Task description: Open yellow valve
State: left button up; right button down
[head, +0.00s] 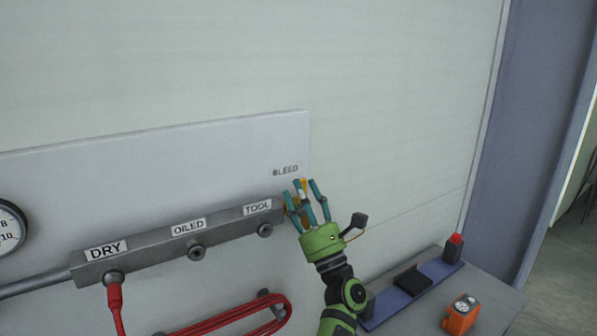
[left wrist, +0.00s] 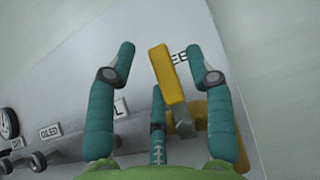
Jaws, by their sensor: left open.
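The yellow valve (left wrist: 168,74) shows in the left wrist view as a yellow lever bar with a yellow body and a grey stem behind it. In the head view a small part of the valve (head: 303,186) shows between my fingers, under the BLEED label (head: 285,171). My left gripper (head: 306,188) is open, its teal fingers around the valve at the right end of the grey manifold. In the left wrist view my left gripper (left wrist: 165,75) has fingers on both sides of the lever, with visible gaps. I cannot tell whether any finger touches it. My right gripper is not in view.
The grey manifold (head: 222,225) carries DRY, OILED and TOOL ports. A red hose (head: 116,308) hangs from DRY, and a coiled red hose (head: 235,315) hangs below. A gauge (head: 10,228) is at left. A bench (head: 490,292) at lower right holds an orange device (head: 460,316).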

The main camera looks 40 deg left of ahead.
pick_arm(q)
jog(key=shift+w+a+r+p, duration=0.15)
jog(key=shift+a+r+p, duration=0.25)
jog(key=shift+r, duration=0.1)
